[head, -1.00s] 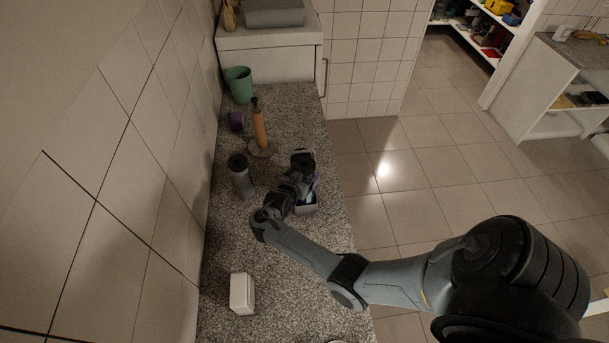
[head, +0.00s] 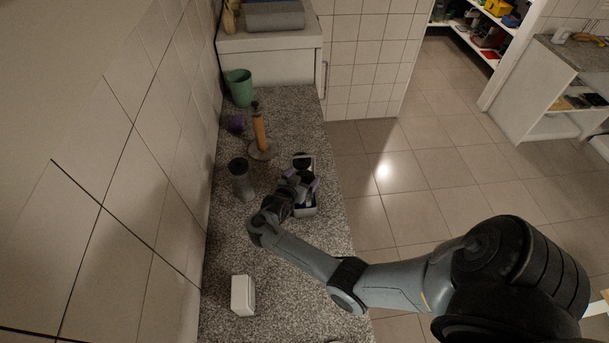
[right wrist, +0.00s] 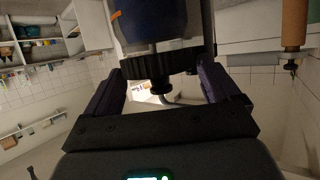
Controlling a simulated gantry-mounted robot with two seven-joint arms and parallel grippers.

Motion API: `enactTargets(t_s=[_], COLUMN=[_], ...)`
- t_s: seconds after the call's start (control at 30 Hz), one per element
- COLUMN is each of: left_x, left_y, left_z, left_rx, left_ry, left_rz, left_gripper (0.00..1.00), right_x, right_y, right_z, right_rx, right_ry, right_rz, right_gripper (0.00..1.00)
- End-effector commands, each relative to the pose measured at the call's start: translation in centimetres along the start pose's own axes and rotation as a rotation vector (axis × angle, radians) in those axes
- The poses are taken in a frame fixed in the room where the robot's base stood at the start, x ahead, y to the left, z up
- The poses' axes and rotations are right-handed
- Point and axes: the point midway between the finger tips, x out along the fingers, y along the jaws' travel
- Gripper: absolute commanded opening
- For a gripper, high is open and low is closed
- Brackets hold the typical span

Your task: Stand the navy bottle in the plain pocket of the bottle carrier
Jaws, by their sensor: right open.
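The navy bottle (right wrist: 160,22) shows in the right wrist view, which is upside down; its black cap (right wrist: 160,68) points up. In the head view, a round black top (head: 301,159), probably that bottle's, shows at the far end of the white-edged bottle carrier (head: 306,211). The bottle looks upright there; its foot is hidden, and I cannot tell which pocket it is in. My right gripper (head: 302,182) is over the carrier, on the near side of that top. Its purple-padded fingers are apart, with the cap in view between them. My left gripper is out of view.
A grey bottle or grinder (head: 241,180) stands left of the carrier. An orange mill (head: 259,134) on a round base, a purple item (head: 237,122) and a green cup (head: 239,87) stand farther back. A white box (head: 242,295) is in front. The counter's right edge is close to the carrier.

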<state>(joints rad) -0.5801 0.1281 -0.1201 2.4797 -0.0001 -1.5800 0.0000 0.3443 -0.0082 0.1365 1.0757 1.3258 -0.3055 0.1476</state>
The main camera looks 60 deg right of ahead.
Motion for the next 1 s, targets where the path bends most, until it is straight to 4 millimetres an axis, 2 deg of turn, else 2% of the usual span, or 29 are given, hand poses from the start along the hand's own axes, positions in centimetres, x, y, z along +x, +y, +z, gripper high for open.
enactTargets(t_s=[0.03, 0.3, 0.5, 0.67, 0.87, 0.97, 1.0], left_x=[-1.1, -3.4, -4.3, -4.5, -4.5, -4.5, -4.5], left_y=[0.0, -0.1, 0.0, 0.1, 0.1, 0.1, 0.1], left_z=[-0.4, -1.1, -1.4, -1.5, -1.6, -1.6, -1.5], left_rx=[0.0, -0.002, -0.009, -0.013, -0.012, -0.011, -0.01], left_ry=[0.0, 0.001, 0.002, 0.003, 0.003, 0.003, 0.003], left_rz=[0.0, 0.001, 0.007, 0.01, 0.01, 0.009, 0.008], left_gripper=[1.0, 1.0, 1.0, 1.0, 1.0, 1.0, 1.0], right_x=[-1.4, -6.5, -9.1, -9.8, -9.3, -10.6, -11.8], right_y=[-0.1, -0.1, 0.0, -0.1, -1.0, -1.7, -1.7], right_z=[-0.4, -0.3, -0.1, 0.1, 1.6, 2.5, 2.8], right_rx=[0.0, 0.0, 0.0, 0.002, -0.019, -0.089, -0.139], right_ry=[-0.004, -0.004, -0.002, -0.019, -0.165, -0.283, -0.332], right_rz=[-0.002, -0.002, -0.001, -0.021, -0.207, -0.384, -0.465], right_gripper=[0.9, 0.9, 0.9, 0.9, 0.9, 0.9, 0.9])
